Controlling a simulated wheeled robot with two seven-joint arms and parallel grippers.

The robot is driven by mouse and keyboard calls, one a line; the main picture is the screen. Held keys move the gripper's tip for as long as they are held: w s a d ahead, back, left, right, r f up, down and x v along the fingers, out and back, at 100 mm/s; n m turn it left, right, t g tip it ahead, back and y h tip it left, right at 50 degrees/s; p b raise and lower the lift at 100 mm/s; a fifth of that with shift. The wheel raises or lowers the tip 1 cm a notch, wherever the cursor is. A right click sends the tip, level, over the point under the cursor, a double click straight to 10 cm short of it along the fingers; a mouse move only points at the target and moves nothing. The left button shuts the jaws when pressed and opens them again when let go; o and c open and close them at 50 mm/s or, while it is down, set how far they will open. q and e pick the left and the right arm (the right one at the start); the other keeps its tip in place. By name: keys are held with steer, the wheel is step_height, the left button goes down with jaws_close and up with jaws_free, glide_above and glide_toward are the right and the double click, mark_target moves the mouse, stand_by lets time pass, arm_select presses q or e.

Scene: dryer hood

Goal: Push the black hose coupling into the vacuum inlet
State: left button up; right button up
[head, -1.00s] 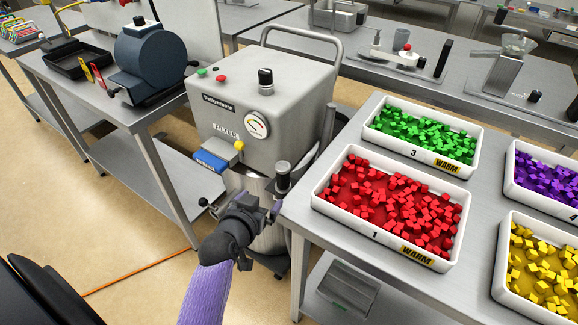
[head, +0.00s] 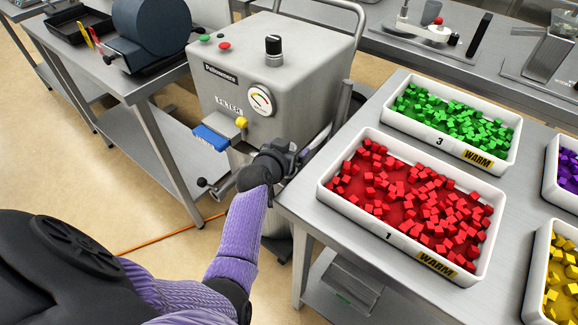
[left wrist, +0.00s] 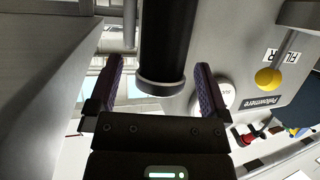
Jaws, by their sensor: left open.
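My left gripper (head: 285,152) is at the front right of the grey filter machine (head: 250,85), beside the table corner. Its arm hides much of what is at the fingers in the head view. In the left wrist view, the open left gripper (left wrist: 160,88) has its two purple-padded fingers on either side of a black cylinder with a grey end ring (left wrist: 165,45), which looks like the hose coupling. Gaps show between the cylinder and both fingers. I cannot make out the vacuum inlet. My right gripper is not in view.
A steel table on the right holds a white tray of red cubes (head: 330,197), close to my left gripper, and a tray of green cubes (head: 390,113). A blue-handled lever (head: 210,137) sticks out from the machine's front. An orange cable (head: 140,245) lies on the floor.

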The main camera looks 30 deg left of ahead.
arm_select(q)
steer(key=shift+r, duration=0.1)
jaws_close()
stand_by(0.3)
step_height(320, 180, up, 10)
steer(key=p, duration=0.5)
steer(key=shift+f, duration=0.25)
steer(key=shift+r, duration=0.35)
steer(key=shift+f, duration=0.1)
